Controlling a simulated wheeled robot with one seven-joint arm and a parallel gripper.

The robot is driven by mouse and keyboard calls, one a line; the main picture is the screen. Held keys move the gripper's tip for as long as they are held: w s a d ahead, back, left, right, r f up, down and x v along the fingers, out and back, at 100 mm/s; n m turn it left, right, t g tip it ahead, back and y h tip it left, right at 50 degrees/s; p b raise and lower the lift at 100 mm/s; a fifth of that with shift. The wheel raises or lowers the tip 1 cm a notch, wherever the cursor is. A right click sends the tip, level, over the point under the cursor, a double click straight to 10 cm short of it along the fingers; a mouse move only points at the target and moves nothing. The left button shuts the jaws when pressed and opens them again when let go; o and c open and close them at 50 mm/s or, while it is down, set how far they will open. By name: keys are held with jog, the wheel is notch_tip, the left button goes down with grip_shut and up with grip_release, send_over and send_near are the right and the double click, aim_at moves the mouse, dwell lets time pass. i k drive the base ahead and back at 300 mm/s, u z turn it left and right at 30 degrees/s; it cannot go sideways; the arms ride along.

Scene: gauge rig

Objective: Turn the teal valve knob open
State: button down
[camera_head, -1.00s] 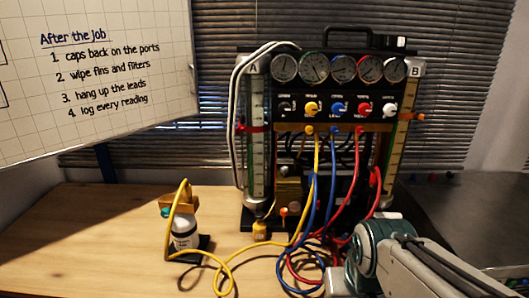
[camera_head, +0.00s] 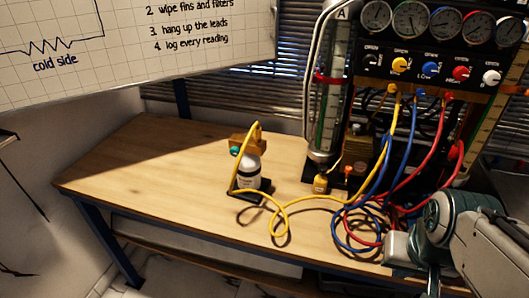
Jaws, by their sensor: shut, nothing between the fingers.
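The teal valve knob (camera_head: 234,150) sits on the left side of a brass valve block (camera_head: 246,143). The block tops a small white bottle (camera_head: 249,173) standing on a dark base on the wooden bench. My arm's links show at the lower right, well to the right of the bottle. My gripper is outside the frame.
The gauge rig (camera_head: 420,58) with several coloured knobs stands at the right. Yellow, blue and red hoses (camera_head: 365,222) lie coiled on the bench (camera_head: 160,165) before it. The bench left of the bottle is clear. A whiteboard (camera_head: 110,65) hangs at upper left.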

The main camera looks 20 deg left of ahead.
aim_at(235, 150)
jog(key=u, duration=1.25)
jog(key=k, duration=1.3)
jog(key=u, duration=0.55)
jog(key=i, duration=0.7)
jog(key=u, duration=0.45)
jog(key=i, duration=1.1)
jog(key=z, duration=0.6)
